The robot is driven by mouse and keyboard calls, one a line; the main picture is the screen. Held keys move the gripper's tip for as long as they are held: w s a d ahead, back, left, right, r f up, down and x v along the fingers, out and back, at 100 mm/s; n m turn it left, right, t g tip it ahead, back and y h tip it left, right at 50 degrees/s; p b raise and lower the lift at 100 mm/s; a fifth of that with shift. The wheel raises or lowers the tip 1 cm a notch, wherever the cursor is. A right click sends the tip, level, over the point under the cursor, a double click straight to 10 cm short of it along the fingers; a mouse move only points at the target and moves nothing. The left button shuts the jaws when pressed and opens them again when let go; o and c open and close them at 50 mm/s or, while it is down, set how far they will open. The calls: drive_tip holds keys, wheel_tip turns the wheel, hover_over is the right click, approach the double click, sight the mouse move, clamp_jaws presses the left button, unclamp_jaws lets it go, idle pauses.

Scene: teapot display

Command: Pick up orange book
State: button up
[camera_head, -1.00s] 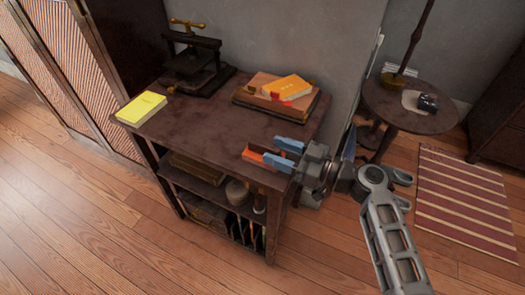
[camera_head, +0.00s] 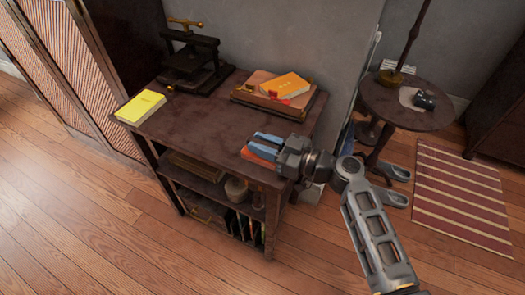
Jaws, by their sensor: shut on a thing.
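The orange book (camera_head: 256,155) is at the front right edge of the dark wooden cabinet top, mostly covered by my gripper. My gripper (camera_head: 257,146) has blue fingers and reaches in from the right. Its fingers are close together and shut on the orange book. The book appears to be at the cabinet top; whether it touches the surface cannot be told.
The cabinet top (camera_head: 195,130) is clear in its middle. A yellow book (camera_head: 140,107) lies at its left, a black press (camera_head: 192,65) at the back. A yellow-orange book (camera_head: 285,85) lies on a wooden box (camera_head: 258,96). A round table (camera_head: 385,110) stands right.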

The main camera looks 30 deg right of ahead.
clamp_jaws()
